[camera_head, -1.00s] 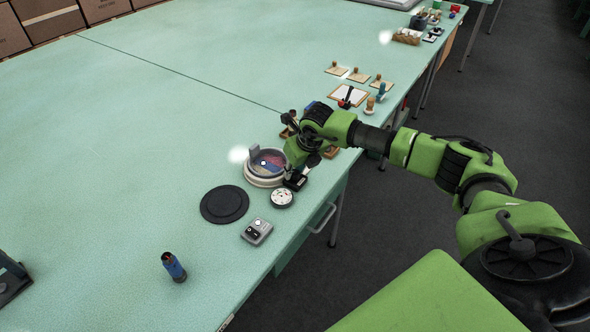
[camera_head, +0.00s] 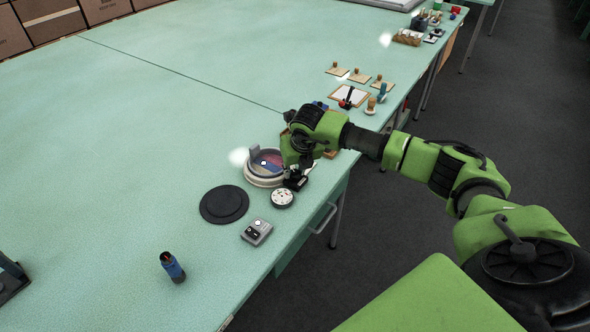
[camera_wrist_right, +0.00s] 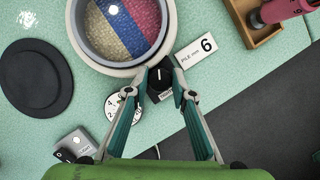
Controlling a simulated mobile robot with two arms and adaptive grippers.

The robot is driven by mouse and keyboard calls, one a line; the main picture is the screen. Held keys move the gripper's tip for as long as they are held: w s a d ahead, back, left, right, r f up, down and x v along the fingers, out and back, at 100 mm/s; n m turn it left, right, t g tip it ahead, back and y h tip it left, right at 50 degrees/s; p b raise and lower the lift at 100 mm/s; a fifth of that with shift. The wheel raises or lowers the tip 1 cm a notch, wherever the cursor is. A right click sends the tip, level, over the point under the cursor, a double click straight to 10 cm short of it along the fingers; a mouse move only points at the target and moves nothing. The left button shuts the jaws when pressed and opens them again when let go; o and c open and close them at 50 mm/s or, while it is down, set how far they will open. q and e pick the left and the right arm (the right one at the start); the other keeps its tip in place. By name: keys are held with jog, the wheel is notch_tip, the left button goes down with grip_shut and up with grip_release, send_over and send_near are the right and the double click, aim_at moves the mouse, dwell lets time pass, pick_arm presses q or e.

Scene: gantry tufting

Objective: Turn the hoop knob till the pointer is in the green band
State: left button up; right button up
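The hoop (camera_head: 264,180) is a white ring with striped cloth inside, on the table near its front edge. In the right wrist view the hoop (camera_wrist_right: 78,40) fills the top. The black hoop knob (camera_wrist_right: 160,76) with a white line stands at the hoop's near rim. My right gripper (camera_wrist_right: 158,86) has its fingertips on both sides of the knob, close against it. In the head view the right gripper (camera_head: 296,178) is mostly hidden by my wrist. A round white dial (camera_wrist_right: 122,106) sits beside the knob, partly behind a finger; I cannot make out a pointer or green band. My left gripper is not in view.
A black disc (camera_head: 224,205) lies left of the hoop.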

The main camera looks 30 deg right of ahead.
jog(key=o, duration=0.4)
jog(key=shift+c, duration=0.2)
jog(key=shift+r, duration=0.15)
jog(key=v, duration=1.1)
jog(key=shift+s+r, duration=0.2)
jog(key=shift+r, duration=0.15)
